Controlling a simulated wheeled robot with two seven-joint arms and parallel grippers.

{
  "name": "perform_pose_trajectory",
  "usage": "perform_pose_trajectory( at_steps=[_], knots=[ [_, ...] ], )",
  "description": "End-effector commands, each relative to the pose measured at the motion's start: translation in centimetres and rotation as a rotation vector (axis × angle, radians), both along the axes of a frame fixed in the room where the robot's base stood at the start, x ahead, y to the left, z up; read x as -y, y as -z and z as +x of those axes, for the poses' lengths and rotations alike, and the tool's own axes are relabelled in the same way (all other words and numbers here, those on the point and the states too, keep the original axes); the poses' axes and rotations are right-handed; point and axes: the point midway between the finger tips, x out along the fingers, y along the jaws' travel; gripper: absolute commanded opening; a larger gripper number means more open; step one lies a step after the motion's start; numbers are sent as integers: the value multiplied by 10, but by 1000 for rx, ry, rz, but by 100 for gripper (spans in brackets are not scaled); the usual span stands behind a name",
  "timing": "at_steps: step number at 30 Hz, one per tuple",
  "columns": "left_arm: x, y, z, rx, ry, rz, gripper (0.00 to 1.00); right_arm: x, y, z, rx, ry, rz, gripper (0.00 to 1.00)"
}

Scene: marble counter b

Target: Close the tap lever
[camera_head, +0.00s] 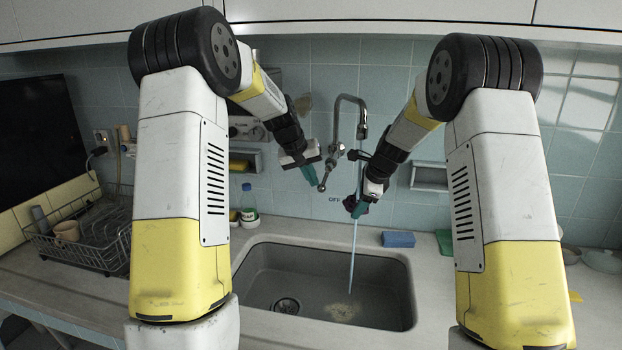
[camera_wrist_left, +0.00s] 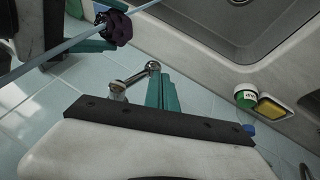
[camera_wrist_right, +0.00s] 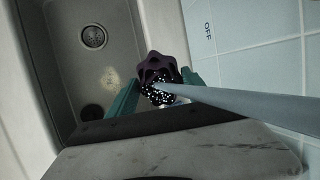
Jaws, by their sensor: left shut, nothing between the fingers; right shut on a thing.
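The silver tap (camera_head: 346,105) is fixed to the tiled wall behind the sink, and a stream of water (camera_head: 353,245) runs from its spout into the basin. Its lever (camera_head: 327,170) hangs down and left; it also shows in the left wrist view (camera_wrist_left: 136,77). My left gripper (camera_head: 311,176) is shut and empty, its teal fingers close beside the lever's end; I cannot tell whether they touch. My right gripper (camera_head: 362,206) is shut on a dark purple lobed knob (camera_wrist_right: 157,68), right of the lever near the stream. Whether the knob is attached to anything is hidden.
The grey sink (camera_head: 390,295) lies below both grippers. A wire dish rack (camera_head: 100,255) stands at far left. An "OFF" label (camera_head: 334,199) is on the wall.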

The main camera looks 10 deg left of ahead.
Motion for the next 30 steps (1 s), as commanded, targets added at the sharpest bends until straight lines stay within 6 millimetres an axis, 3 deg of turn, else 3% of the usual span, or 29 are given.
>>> perform_pose_trajectory(
  at_steps=[13, 25, 30],
  knots=[
    [6, 11, -1, -14, -2, -212, 0, 0, 0, 0, 0, 0, 0, 18],
    [10, 15, -1, -14, -1, -217, 0, 0, 0, 0, 0, 0, 0, 18],
    [1, 11, -3, -13, -3, -217, 0, 0, 0, 0, 0, 0, 0, 18]
  ],
)
